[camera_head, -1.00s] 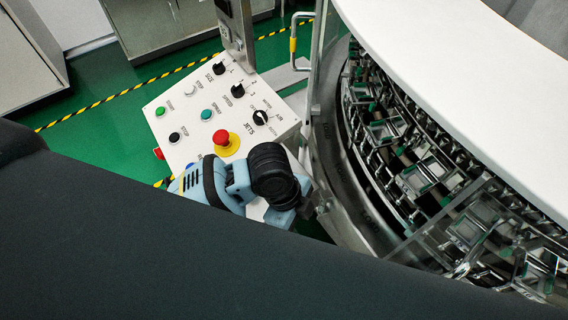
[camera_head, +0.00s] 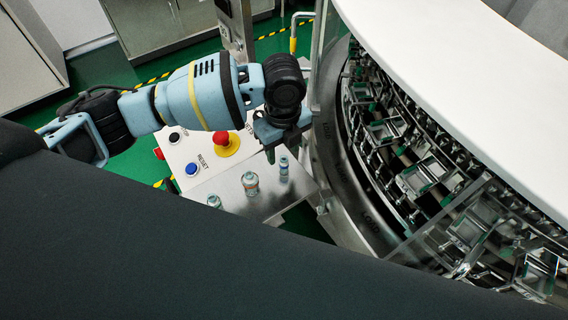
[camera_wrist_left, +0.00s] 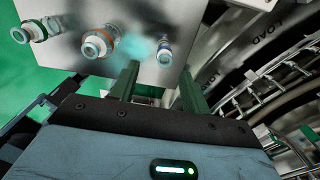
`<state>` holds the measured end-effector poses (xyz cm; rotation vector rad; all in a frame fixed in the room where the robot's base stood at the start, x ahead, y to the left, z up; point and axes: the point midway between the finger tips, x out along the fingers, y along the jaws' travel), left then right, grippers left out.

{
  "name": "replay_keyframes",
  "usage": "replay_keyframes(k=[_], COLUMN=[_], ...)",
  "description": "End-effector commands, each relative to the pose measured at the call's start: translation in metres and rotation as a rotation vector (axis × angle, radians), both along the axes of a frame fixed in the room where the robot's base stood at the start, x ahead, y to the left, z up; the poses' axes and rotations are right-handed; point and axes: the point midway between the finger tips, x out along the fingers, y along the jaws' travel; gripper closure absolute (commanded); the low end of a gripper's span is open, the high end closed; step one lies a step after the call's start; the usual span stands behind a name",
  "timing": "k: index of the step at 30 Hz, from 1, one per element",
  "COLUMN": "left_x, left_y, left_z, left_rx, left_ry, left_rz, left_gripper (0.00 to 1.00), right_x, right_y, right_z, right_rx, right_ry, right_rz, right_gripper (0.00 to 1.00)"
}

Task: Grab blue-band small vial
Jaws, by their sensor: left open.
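The blue-band small vial (camera_head: 283,169) stands upright on the metal shelf (camera_head: 233,190), at the right end of a row of vials. It also shows in the left wrist view (camera_wrist_left: 165,51), just beyond the fingertips and roughly between their lines. My left gripper (camera_head: 271,150) is over the shelf, close to this vial on its upper left side in the head view. In the left wrist view its two fingers (camera_wrist_left: 161,80) are apart with nothing between them. My right gripper is not in view.
An orange-band vial (camera_head: 250,184) and a dark-banded vial (camera_head: 214,201) stand left of the blue-band one. The control panel with a red stop button (camera_head: 221,139) lies behind the shelf. The rotary washer (camera_head: 370,190) with its metal holders is close on the right.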

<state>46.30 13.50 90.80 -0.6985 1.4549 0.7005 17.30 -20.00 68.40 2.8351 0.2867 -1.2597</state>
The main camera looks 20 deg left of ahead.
Motion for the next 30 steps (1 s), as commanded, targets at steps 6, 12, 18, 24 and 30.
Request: replay_keyframes(k=[6,12,18,24,30], left_x=[0.0,0.002,0.007,0.007,0.008], left_y=[0.0,0.0,0.001,0.0,0.0], left_z=[-0.02,-0.028,-0.057,-0.071,-0.072], left_rx=[0.0,0.0,0.0,-0.001,0.0], left_ry=[0.001,0.001,0.003,-0.001,-0.002], left_rz=[-0.001,0.001,0.001,0.0,0.0], left_gripper=[0.53,0.53,0.53,0.53,0.53], right_x=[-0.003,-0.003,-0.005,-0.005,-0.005], right_y=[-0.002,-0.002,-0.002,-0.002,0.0], right_z=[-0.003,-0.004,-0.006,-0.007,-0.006], right_rx=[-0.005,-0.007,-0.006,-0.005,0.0], right_ry=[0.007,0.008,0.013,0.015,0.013], right_rz=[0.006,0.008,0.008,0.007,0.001], right_gripper=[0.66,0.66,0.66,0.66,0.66])
